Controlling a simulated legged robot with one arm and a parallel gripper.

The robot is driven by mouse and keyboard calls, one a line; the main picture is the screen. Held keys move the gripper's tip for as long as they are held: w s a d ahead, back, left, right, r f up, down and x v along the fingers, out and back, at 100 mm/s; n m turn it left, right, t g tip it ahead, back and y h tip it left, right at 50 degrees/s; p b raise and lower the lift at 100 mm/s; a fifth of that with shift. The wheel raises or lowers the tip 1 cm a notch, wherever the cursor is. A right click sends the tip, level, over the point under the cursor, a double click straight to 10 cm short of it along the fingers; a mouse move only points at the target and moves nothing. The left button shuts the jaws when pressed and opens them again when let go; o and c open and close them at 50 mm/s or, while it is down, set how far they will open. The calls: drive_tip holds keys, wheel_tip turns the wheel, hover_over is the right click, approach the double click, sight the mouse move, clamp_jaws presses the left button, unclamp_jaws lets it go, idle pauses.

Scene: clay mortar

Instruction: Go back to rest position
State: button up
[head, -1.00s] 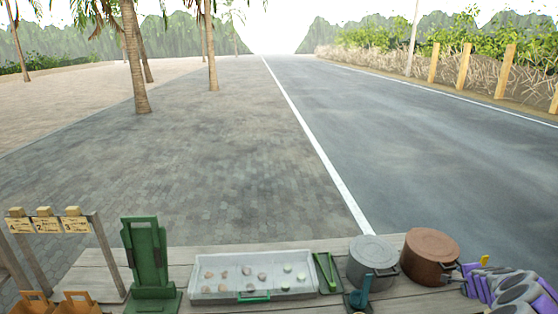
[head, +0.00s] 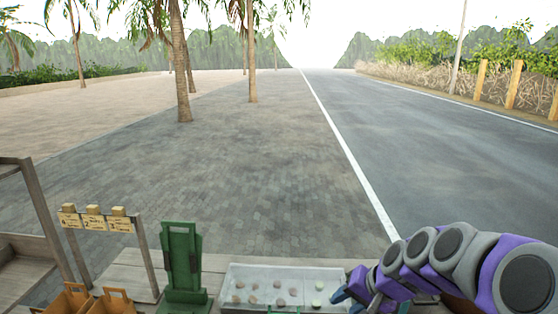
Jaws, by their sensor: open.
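My gripper (head: 347,296) shows at the bottom right of the head view, with blue-grey fingers. It is open, and I see nothing held in it. It is at the right end of the pale tray (head: 238,272), in front of it in the picture; I cannot tell its height above it. My purple and grey arm reaches in from the right edge and hides what stands behind it. Several small round pieces (head: 279,284) lie in the tray, brownish ones to the left and a pale green one to the right.
A green stand (head: 181,257) is left of the tray. Further left are a wooden sign rack (head: 92,222), brown carriers (head: 112,301) and a wooden shelf frame (head: 40,215). Beyond the wooden bench lie open paving and a road (head: 420,130).

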drive_tip(key=s+a+n+g+h, duration=0.1)
drive_tip(key=s+a+n+g, duration=0.3)
drive_tip(key=s, duration=1)
drive_tip(key=s+d+f+g+h, duration=0.1)
drive_tip(key=s, duration=0.8)
drive_tip(key=s+d+f+g+h, duration=0.1)
drive_tip(key=s+h, duration=0.1)
drive_tip(key=s, duration=0.6)
drive_tip(key=shift+s+d+f+n+h, duration=0.25)
drive_tip(key=shift+s+f+n+h, duration=0.05)
drive_tip(key=shift+s+n, duration=0.1)
